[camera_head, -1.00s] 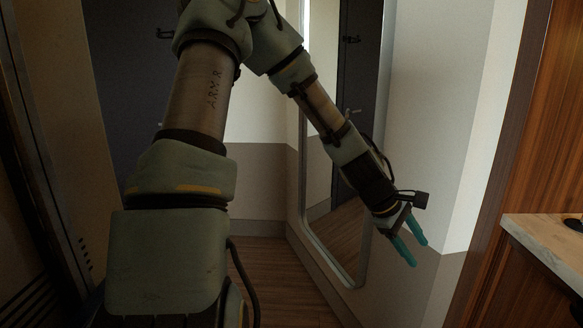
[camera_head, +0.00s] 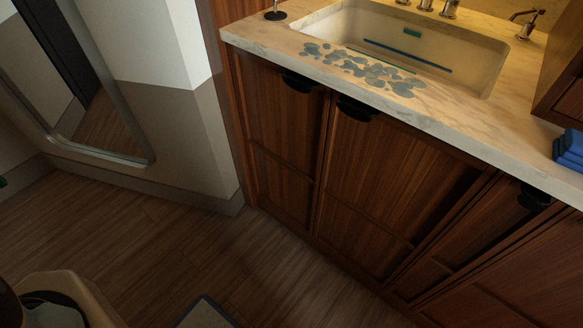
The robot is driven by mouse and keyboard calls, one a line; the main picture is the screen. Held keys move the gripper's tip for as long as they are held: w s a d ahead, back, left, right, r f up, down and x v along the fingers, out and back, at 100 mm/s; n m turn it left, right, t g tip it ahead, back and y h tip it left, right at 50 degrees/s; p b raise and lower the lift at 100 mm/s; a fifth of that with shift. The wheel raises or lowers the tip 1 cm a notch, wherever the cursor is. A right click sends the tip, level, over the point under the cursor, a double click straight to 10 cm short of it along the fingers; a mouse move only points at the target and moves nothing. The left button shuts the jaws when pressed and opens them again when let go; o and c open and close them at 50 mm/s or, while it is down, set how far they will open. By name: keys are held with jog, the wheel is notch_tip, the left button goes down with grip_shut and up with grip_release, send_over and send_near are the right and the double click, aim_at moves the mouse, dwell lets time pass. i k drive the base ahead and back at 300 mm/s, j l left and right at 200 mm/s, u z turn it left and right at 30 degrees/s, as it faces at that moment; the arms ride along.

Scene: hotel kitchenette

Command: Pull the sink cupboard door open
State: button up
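The sink cupboard stands under the marble counter, with dark wooden fronts. A narrow door (camera_head: 285,135) on the left has a black cup handle (camera_head: 299,82) at its top. The wider door (camera_head: 385,190) beside it has a black cup handle (camera_head: 355,108) at its top left corner. Both doors look shut. The sink (camera_head: 415,45) is set in the counter above them. The rest of the gripper is out of frame.
Another front with a black handle (camera_head: 535,197) is at the right. The counter (camera_head: 470,125) juts above the doors and bears grey-blue patches (camera_head: 370,70) and a folded blue cloth (camera_head: 570,148). A mirror (camera_head: 100,110) leans at left. The wooden floor (camera_head: 190,235) before the cupboard looks mostly clear.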

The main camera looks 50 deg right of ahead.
aim_at(389, 186)
jog(key=k+l, duration=0.1)
jog(key=k, duration=0.4)
jog(key=k+l, duration=0.1)
jog(key=k, duration=0.4)
